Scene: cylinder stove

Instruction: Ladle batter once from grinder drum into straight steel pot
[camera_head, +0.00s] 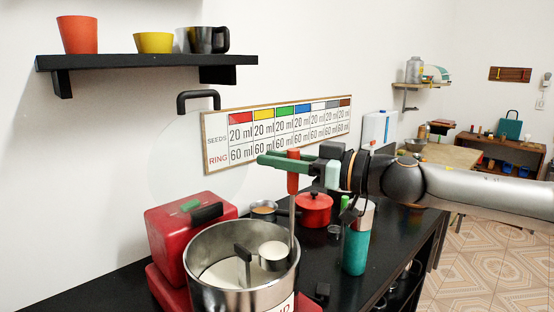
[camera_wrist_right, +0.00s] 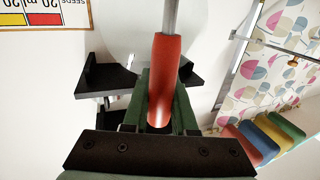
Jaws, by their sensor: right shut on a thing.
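My right gripper (camera_head: 291,163) reaches in from the right with green fingers shut on the red handle (camera_head: 293,182) of a ladle. The red handle also shows between the fingers in the right wrist view (camera_wrist_right: 166,75). The ladle's steel stem hangs down, and its round bowl (camera_head: 272,253) is inside the mouth of the steel grinder drum (camera_head: 212,291), near its right side. The bowl looks pale inside, like the white batter (camera_head: 222,273) in the drum. A small steel pot (camera_head: 264,212) stands behind the drum; I cannot tell whether it is the straight pot. My left gripper is out of view.
A red machine body (camera_head: 170,235) is left of the drum. A red lidded pot (camera_head: 314,210) and a teal bottle (camera_head: 355,250) stand to the right on the black counter (camera_head: 325,275). A black shelf (camera_head: 140,62) with cups is on the wall above.

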